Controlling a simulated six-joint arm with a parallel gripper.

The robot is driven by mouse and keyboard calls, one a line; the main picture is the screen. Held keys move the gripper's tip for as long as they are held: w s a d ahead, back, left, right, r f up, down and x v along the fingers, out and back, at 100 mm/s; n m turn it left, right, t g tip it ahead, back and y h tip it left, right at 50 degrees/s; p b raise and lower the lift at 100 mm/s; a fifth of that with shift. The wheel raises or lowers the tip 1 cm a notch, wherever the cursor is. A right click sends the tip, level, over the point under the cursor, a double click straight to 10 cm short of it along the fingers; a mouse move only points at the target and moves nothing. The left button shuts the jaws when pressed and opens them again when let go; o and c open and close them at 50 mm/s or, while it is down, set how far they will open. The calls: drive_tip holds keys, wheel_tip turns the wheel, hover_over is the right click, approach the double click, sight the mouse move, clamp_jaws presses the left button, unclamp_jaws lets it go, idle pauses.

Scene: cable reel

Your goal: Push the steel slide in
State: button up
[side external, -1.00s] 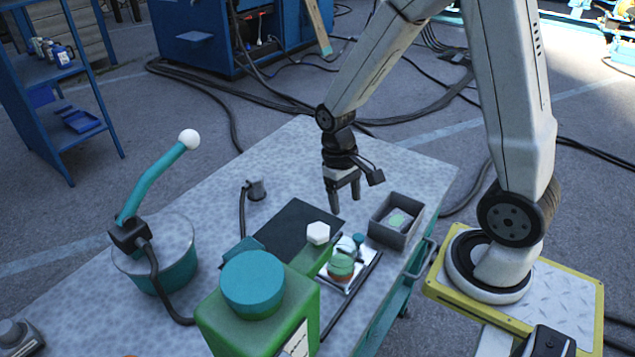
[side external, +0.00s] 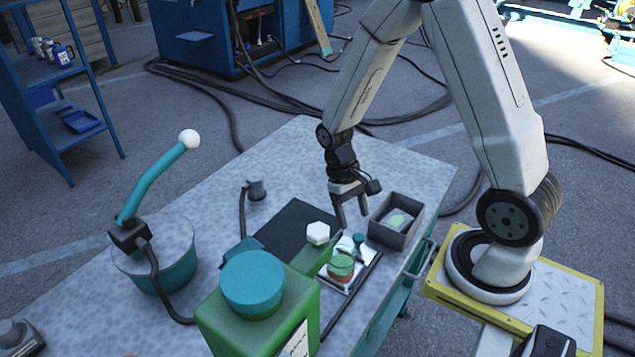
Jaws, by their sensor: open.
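A shiny plate that looks like the steel slide (side external: 327,283) lies on the table, partly hidden behind the green machine (side external: 275,310). A round green-and-red piece (side external: 341,267) sits on it, with a small teal knob (side external: 358,240) beside that. A white hexagonal knob (side external: 318,232) stands just left of the plate. My gripper (side external: 352,221) is open and empty. Its fingers point down above the far side of the plate, between the black mat and the grey box. I cannot tell how far the slide sticks out.
A grey open box (side external: 391,236) with a pale green item stands right of my gripper. A black mat (side external: 284,226) lies to the left. A teal drum with a white-knobbed lever (side external: 158,180) stands at the left. The back of the table (side external: 310,150) is clear.

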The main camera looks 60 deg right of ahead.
sight(358, 236)
drive_tip(key=shift+x, duration=2.2)
clamp_jaws()
